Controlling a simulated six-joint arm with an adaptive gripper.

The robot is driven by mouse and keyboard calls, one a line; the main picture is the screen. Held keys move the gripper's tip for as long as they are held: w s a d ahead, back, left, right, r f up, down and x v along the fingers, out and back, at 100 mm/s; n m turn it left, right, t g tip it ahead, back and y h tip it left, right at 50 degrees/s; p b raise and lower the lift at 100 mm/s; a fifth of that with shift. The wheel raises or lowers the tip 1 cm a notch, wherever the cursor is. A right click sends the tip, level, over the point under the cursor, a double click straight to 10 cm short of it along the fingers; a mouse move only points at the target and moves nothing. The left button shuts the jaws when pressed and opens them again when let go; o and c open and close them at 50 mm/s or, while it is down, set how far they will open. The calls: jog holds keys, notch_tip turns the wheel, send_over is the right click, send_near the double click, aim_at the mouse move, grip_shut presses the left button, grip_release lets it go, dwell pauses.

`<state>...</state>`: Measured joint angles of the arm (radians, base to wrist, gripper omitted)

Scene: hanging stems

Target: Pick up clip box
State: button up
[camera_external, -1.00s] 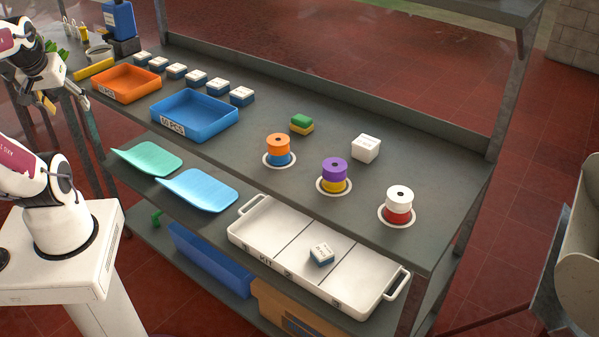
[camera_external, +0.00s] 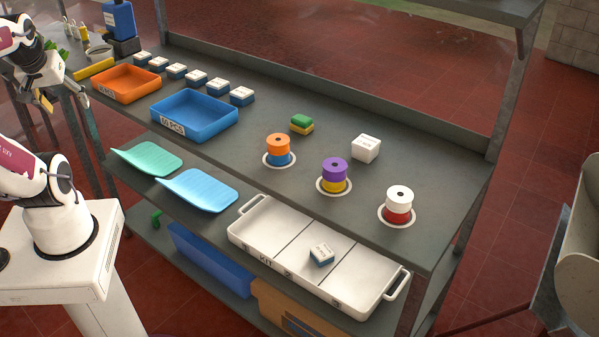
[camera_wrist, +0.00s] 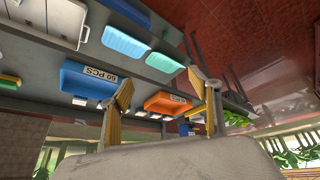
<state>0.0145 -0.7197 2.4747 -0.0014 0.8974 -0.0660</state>
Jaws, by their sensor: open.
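Several small boxes with white labelled tops and blue bases stand in a row (camera_external: 196,78) along the back left of the bench; which of them is the clip box I cannot tell. A similar box (camera_external: 321,255) lies in the middle compartment of the white kit tray (camera_external: 262,222). A plain white box (camera_external: 365,148) stands at the back right. My gripper (camera_external: 47,100) is open and empty at the far left, apart from all the boxes. In the wrist view its fingers (camera_wrist: 167,86) are spread, with the trays behind them.
An orange tray (camera_external: 126,84) and a blue tray (camera_external: 194,116) stand before the row. Stacked spools (camera_external: 278,145), (camera_external: 334,170), (camera_external: 399,200) and a green-yellow block (camera_external: 302,122) occupy the middle and right. A green sheet (camera_external: 147,158) and a blue sheet (camera_external: 198,189) lie lower down.

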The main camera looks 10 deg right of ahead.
jog(key=w+d+r+n+h, duration=0.1)
jog(key=w+d+r+n, duration=0.1)
jog(key=w+d+n, duration=0.3)
jog(key=w+d+r+n, duration=0.2)
jog(key=w, duration=0.5)
jog(key=n+g+h, duration=0.2)
jog(key=n, duration=1.7)
send_over(242, 91)
jog(key=s+a, duration=0.2)
jog(key=s, duration=0.1)
notch_tip(242, 91, down, 15)
jog(key=shift+w, duration=0.2)
jog(key=shift+x, duration=1.3)
jog(key=shift+f, duration=0.1)
jog(key=shift+x, duration=2.5)
